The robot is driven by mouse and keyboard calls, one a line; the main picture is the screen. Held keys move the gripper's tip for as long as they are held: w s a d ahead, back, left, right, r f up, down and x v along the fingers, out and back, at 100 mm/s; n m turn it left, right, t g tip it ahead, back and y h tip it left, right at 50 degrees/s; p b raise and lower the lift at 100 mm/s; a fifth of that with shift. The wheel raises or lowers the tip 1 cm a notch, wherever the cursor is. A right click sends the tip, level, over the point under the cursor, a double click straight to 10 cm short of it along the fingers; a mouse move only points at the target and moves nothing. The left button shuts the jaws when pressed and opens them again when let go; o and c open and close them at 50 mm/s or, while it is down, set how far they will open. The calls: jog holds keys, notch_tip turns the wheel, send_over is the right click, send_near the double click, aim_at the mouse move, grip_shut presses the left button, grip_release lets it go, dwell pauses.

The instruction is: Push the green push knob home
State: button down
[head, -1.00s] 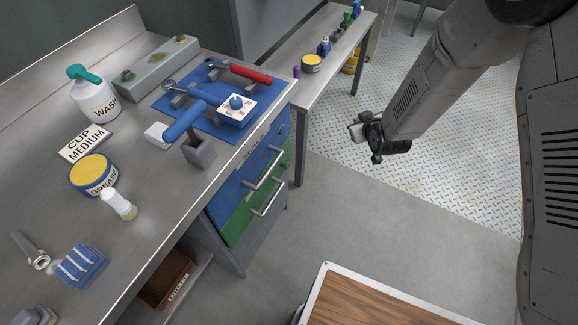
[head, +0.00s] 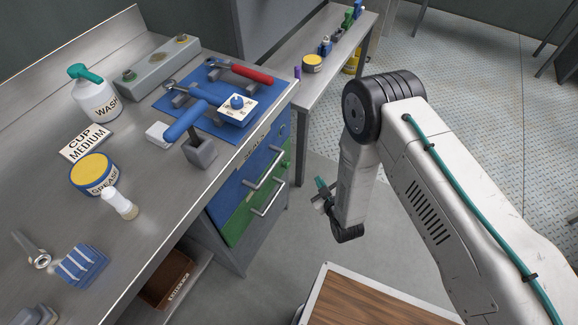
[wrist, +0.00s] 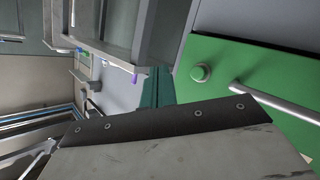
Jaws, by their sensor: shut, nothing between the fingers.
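The green push knob (wrist: 201,73) is a small round button on the green drawer front (wrist: 260,90) in the wrist view. It stands out from the panel, beside the drawer's bar handle (wrist: 285,108). My gripper (head: 321,188) is shut and empty, in the open floor space right of the drawers. Its teal fingertips (wrist: 157,88) show left of the knob in the wrist view, apart from it.
The blue drawer front (head: 245,178) with its handle is above the green one. The workbench (head: 150,220) holds a wash bottle, a grease tin and tools. A second bench (head: 335,65) stands behind. A wood-topped surface (head: 370,300) is at the bottom. Floor between is clear.

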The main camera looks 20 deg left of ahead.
aim_at(286, 165)
jog(key=shift+a, duration=0.1)
jog(key=a, duration=0.8)
jog(key=shift+w+a, duration=0.25)
jog(key=shift+w, duration=0.1)
jog(key=shift+a, duration=0.1)
dwell(1.6)
jog(key=shift+a, duration=0.35)
